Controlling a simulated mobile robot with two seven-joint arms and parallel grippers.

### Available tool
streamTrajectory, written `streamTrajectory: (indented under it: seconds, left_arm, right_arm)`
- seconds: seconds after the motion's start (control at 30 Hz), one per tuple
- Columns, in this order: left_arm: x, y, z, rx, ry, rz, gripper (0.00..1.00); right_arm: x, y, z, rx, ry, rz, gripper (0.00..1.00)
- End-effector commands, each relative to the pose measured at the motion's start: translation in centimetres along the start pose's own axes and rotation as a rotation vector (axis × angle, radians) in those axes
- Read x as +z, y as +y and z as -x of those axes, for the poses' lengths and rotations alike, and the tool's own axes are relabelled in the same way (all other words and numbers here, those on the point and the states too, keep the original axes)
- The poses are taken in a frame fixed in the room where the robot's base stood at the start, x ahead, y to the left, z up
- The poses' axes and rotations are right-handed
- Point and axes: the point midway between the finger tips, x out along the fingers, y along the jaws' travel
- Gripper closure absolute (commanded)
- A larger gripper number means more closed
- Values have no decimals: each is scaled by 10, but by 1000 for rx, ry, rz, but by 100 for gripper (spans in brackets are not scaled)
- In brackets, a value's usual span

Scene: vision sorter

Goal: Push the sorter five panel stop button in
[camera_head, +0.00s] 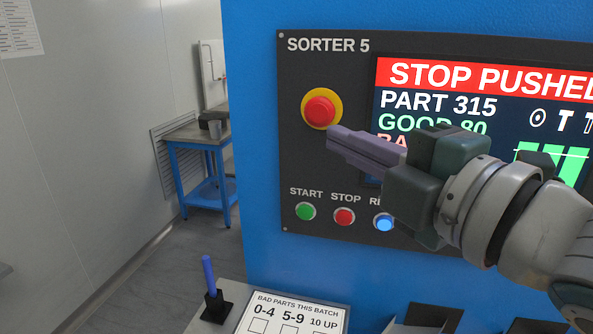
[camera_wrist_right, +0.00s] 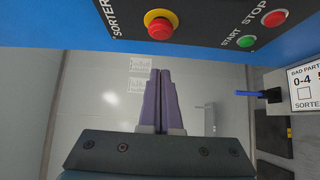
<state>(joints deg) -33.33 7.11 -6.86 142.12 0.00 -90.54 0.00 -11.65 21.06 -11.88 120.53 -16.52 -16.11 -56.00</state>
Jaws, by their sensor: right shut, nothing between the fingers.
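The Sorter 5 panel (camera_head: 400,240) is dark grey on a blue machine. Its small round red button labelled STOP (camera_head: 344,216) sits in the lower row; it also shows at the upper right of the right wrist view (camera_wrist_right: 274,18). My right gripper (camera_head: 333,140) is shut and empty. In the head view its purple fingers point left, above the STOP button and just below the large red mushroom button (camera_head: 320,110) with a yellow ring. I cannot tell whether the fingertips touch the panel. The screen (camera_head: 480,75) reads "STOP PUSHED". My left gripper is not in view.
A green START button (camera_head: 306,211) and a lit blue button (camera_head: 384,222) flank STOP. Below are a batch sheet (camera_head: 290,315) and a blue pen in a black holder (camera_head: 212,304). A blue table (camera_head: 197,135) stands behind at left; the floor there is open.

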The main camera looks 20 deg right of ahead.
Motion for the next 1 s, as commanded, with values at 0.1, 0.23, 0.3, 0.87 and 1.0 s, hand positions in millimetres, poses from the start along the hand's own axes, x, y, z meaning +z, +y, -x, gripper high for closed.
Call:
streamTrajectory:
  seconds: [0.1,0.23,0.3,0.87,1.0]
  left_arm:
    - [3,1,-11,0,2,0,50]
    - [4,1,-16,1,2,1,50]
    - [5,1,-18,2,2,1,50]
    - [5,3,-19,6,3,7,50]
    - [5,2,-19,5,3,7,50]
  right_arm:
    - [-1,-5,24,-3,2,-2,100]
    - [-2,-3,42,-1,2,-1,100]
    - [-2,-2,48,-1,2,-2,100]
    - [-2,0,56,1,3,-2,100]
    - [-2,0,56,1,3,-2,100]
